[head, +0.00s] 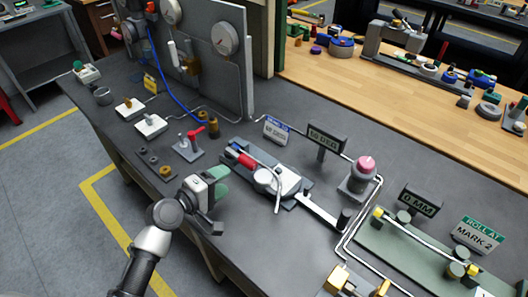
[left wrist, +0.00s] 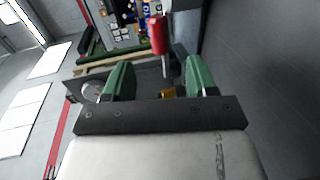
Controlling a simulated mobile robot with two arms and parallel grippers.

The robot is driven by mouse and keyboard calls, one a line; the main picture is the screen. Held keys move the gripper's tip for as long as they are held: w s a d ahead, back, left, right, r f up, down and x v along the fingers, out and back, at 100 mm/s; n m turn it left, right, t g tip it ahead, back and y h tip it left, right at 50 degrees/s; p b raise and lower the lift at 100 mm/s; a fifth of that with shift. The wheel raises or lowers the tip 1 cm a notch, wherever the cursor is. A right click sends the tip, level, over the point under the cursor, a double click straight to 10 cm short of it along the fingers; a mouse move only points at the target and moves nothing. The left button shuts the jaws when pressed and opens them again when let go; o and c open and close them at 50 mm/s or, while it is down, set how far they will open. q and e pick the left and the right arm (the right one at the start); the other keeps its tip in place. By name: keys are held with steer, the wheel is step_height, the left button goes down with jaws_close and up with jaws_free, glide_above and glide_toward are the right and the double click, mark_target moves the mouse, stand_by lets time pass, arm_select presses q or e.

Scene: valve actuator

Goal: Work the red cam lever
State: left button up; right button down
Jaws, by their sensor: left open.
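A small red lever (head: 194,133) stands on a grey plate near the left front of the bench in the head view. A red cylindrical grip (left wrist: 158,34) on a grey rod shows beyond the fingers in the left wrist view; I cannot tell for certain whether it is that lever. My left gripper (head: 222,184) is open, its green fingers spread and nothing between them in the left wrist view (left wrist: 160,78). It is in front of and to the right of the small lever, apart from it. My right gripper is not in view.
A mechanism with a red end (head: 240,157) and a white block (head: 287,180) lies right of my gripper. A pink-topped button (head: 365,165) stands farther right. Brass fittings (head: 209,124) and a gauge panel (head: 222,70) are behind. Small dark blocks (head: 154,161) line the front edge.

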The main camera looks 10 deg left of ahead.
mark_target(246, 166)
arm_select(q)
steer(key=shift+w+d, duration=0.3)
steer(key=shift+w, duration=0.1)
steer(key=shift+w+d+f, duration=0.1)
steer(key=shift+w+d, duration=0.1)
steer(key=shift+w, duration=0.15)
steer(key=p+x, duration=0.1)
steer(key=x, duration=0.7)
steer(key=shift+w+d+f, duration=0.1)
steer(key=shift+w+d, duration=0.1)
steer(key=shift+w, duration=0.1)
steer(key=shift+w+d+f, duration=0.1)
steer(key=shift+w+d, duration=0.1)
steer(key=shift+w, duration=0.05)
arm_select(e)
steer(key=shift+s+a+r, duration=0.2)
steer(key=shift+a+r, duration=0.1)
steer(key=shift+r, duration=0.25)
arm_select(q)
jaws_close()
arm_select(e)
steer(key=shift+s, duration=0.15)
